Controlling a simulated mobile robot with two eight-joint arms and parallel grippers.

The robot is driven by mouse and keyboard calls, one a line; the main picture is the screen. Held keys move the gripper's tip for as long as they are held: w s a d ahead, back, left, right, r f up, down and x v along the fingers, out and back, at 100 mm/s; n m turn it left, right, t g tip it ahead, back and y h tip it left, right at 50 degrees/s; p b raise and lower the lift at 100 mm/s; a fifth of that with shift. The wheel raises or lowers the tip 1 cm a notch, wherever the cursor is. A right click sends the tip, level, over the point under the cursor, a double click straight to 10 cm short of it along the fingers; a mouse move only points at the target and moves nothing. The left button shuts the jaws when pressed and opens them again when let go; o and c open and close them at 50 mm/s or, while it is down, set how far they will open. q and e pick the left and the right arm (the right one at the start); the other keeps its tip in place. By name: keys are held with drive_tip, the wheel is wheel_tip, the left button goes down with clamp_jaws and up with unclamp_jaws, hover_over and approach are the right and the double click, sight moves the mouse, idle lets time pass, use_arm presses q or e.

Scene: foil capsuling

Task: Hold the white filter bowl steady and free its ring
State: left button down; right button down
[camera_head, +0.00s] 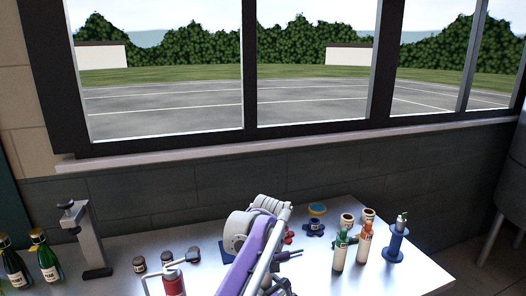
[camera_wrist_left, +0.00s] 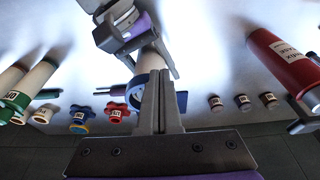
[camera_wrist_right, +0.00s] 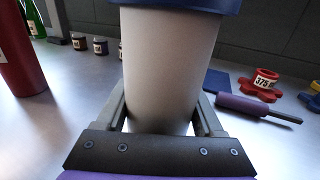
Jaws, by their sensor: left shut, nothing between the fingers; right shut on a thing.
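The white filter bowl (camera_wrist_right: 168,70) fills the middle of the right wrist view, between the fingers of my right gripper (camera_wrist_right: 160,118), which is shut on it. A blue ring (camera_wrist_right: 185,4) shows at the bowl's end, cut off by the frame's top edge. In the left wrist view my left gripper (camera_wrist_left: 158,78) is shut and empty, in front of the bowl (camera_wrist_left: 150,58) and the blue ring (camera_wrist_left: 137,90). I cannot tell whether its fingertips touch them. My right gripper (camera_wrist_left: 118,28) also shows there. In the head view my arm hides the bowl and ring.
A red canister (camera_wrist_left: 285,62), small dark-capped jars (camera_head: 168,258) and green bottles (camera_head: 45,262) stand on the left. A purple-handled tool (camera_wrist_right: 250,106) and a red knob (camera_wrist_right: 262,85) lie near the bowl. Several labelled bottles (camera_head: 364,242) stand on the right. A window wall closes the back.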

use_arm(q)
drive_tip(key=shift+w, duration=0.15)
drive_tip(key=shift+d, duration=0.2)
idle(0.3)
drive_tip(key=shift+w+d, duration=0.2)
drive_tip(key=shift+d, duration=0.9)
drive_tip(key=shift+w+d, duration=0.2)
drive_tip(key=shift+d, duration=0.1)
drive_tip(key=shift+w+d, duration=0.25)
drive_tip(key=w+v, duration=0.1)
drive_tip(key=v, duration=0.5)
drive_tip(key=shift+s, duration=0.25)
